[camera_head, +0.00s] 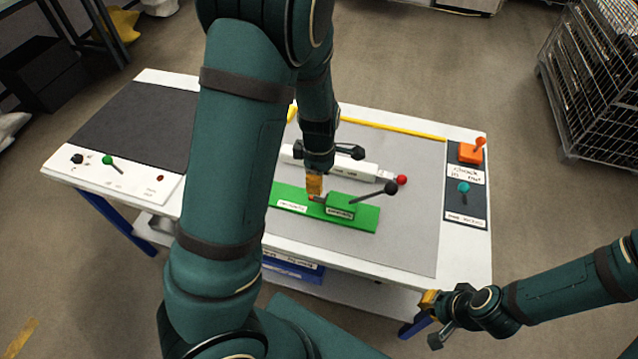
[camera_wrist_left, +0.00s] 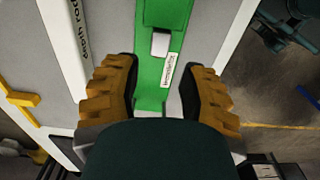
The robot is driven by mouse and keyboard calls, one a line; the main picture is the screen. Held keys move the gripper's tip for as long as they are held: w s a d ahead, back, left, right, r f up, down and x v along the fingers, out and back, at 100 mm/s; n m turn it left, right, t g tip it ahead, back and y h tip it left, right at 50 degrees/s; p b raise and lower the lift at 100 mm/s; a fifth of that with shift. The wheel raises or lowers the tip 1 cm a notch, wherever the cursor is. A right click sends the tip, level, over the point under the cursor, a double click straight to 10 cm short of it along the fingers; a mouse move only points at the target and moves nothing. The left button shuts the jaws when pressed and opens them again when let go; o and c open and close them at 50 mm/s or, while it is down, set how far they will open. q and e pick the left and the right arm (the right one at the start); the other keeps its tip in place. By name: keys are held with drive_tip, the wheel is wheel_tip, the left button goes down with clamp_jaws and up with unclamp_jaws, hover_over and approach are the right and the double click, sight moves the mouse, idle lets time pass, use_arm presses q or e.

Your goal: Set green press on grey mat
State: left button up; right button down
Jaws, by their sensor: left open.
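The green press (camera_head: 365,220) is a long flat green base with a raised green block, a lever with a black ball and white labels. It lies on the grey mat (camera_head: 405,245) on the table, near the front edge. In the left wrist view the gripper (camera_wrist_left: 158,80) is open, with an orange finger on each side of the green press (camera_wrist_left: 176,25). I cannot tell whether the fingers touch it. My right gripper (camera_head: 432,315) is off the table's front right edge; its fingers are unclear.
A white press with a red ball (camera_head: 401,180) lies just behind the green one. A yellow strip (camera_head: 390,128) runs along the back. A dark mat (camera_head: 130,125) covers the left end. Orange (camera_head: 472,152) and teal (camera_head: 463,187) controls stand at the right end.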

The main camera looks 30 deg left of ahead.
use_arm(q)
wheel_tip(320, 180, up, 5)
drive_tip(key=shift+r+p, duration=0.15)
drive_tip(key=shift+p, duration=0.65)
use_arm(e)
drive_tip(key=shift+w+r, duration=0.25)
drive_tip(key=shift+r, duration=0.8)
